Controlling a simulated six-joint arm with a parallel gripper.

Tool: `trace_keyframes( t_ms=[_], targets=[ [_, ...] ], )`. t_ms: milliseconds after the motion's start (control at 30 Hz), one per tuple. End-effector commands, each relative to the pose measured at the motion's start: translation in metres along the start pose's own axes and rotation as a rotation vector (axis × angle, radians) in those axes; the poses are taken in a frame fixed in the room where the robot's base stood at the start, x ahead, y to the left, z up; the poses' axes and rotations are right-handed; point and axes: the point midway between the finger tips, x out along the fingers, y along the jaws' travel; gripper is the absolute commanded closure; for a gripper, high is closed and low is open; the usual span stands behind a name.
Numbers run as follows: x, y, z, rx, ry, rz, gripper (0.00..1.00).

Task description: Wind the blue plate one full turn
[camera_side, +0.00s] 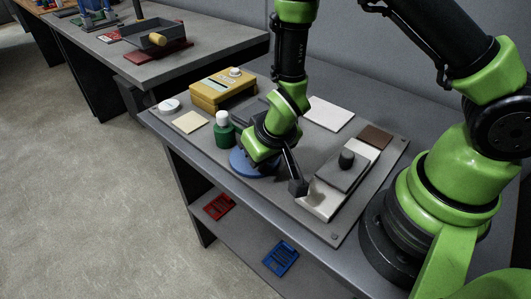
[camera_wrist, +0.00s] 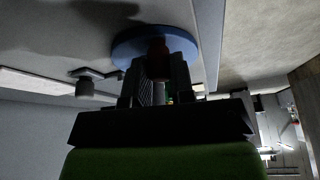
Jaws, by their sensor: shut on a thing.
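The blue plate (camera_side: 241,165) is a flat round disc lying on the grey work board, partly covered by my gripper in the side view. It also shows in the wrist view (camera_wrist: 128,48), with a dark red upright knob (camera_wrist: 158,58) standing at it. My gripper (camera_wrist: 157,78) is over the plate with its fingers on either side of this knob, shut on it. In the side view my gripper (camera_side: 260,158) points down at the plate, and the fingertips and knob are hidden by the wrist. I see no mark that tells the plate's angle.
A green bottle with a white cap (camera_side: 223,130) stands close left of the plate. A yellow box (camera_side: 222,91) is behind it. A grey slab with a black knob (camera_side: 346,158) lies to the right. A white sheet (camera_side: 328,114) and brown square (camera_side: 375,138) lie farther back.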

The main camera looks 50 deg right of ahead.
Motion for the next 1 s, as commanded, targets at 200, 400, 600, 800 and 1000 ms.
trace_keyframes(
  t_ms=[200, 400, 600, 800, 1000],
  targets=[
    [0.0, -0.006, -0.003, 0.095, 0.004, 0.037, 1.0],
    [0.001, -0.009, -0.004, 0.168, 0.004, 0.066, 1.0],
    [0.001, -0.011, -0.005, 0.217, 0.005, 0.087, 1.0],
    [0.001, -0.012, -0.006, 0.244, 0.005, 0.099, 1.0],
    [0.001, -0.012, -0.006, 0.253, 0.005, 0.103, 1.0]
  ],
)
